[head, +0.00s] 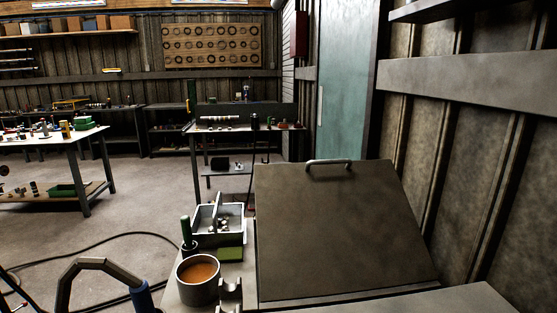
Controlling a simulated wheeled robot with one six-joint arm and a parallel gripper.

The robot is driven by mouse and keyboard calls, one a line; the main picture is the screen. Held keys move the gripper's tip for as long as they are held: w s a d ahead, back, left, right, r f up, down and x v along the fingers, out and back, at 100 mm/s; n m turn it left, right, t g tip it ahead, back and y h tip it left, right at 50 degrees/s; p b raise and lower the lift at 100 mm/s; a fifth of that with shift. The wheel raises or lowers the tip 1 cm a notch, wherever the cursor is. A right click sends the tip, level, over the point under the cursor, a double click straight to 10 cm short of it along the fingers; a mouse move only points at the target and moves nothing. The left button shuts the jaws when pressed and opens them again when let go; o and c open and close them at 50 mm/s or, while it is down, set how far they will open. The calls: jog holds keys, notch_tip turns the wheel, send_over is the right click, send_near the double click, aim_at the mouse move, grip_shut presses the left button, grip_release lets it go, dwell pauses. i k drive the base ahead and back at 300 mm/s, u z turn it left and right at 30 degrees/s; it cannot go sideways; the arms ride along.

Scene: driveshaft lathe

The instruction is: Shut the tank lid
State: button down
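The tank lid (340,230) is a large dark grey-brown panel at the centre right in the head view. It stands raised and tilted, with its lower edge along the bench-like top (400,300). A light metal bar handle (329,163) sits at its upper edge. The tank opening cannot be made out from here. My gripper is not in view, and nothing is seen touching the lid or its handle.
A pot of orange-brown liquid (198,279), a green-handled tool (187,233) and a grey divided tray (219,222) stand left of the lid. A ribbed wall (480,170) is close on the right. Open floor (110,230) lies left, crossed by a dark hose.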

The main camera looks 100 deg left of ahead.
aim_at(325, 227)
jog(key=u, duration=1.75)
